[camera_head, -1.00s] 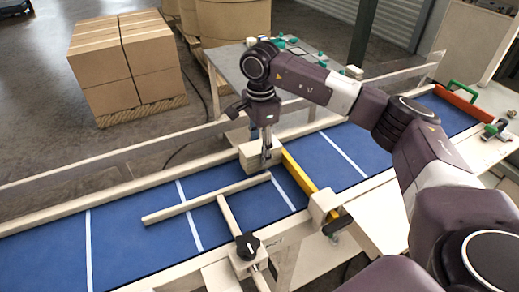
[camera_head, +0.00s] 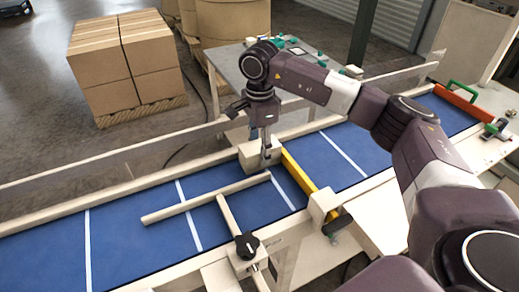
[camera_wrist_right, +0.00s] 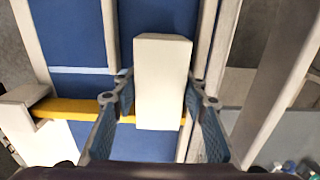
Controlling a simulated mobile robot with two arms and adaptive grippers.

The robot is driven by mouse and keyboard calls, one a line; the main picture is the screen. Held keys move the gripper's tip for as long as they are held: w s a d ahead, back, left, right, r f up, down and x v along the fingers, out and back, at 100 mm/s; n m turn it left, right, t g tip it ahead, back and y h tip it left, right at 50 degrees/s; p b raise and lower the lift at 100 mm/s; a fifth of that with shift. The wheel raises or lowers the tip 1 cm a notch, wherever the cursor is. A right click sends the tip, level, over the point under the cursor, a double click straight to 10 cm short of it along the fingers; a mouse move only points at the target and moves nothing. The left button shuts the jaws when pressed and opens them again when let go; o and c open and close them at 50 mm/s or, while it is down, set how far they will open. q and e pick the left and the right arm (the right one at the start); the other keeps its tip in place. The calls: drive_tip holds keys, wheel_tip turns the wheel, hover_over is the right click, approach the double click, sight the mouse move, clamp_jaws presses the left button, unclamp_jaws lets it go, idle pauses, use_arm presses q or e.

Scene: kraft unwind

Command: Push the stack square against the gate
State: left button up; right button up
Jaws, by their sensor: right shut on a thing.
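The yellow gate bar (camera_head: 299,171) spans the blue belt (camera_head: 145,205), with a cream post (camera_head: 323,204) at its near end. My right gripper (camera_head: 265,152) points down at the bar's far end. In the right wrist view, my right gripper's fingers (camera_wrist_right: 160,108) are shut on a cream block (camera_wrist_right: 162,65), with the yellow bar (camera_wrist_right: 85,110) passing beneath it. I cannot tell whether this block is the gate's far post or a separate piece. The belt beside the gate shows no stack. My left gripper is out of view.
Cream guide bars (camera_head: 207,199) form a T on the belt, with a black knob (camera_head: 247,245) at the near edge. A clear rail (camera_head: 100,172) runs along the far side. Strapped cardboard (camera_head: 125,60) sits on a floor pallet. A grey table (camera_head: 285,85) stands behind.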

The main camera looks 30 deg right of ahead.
drive_tip(key=shift+f, duration=0.1)
drive_tip(key=o, duration=1.3)
wheel_tip(320, 180, up, 12)
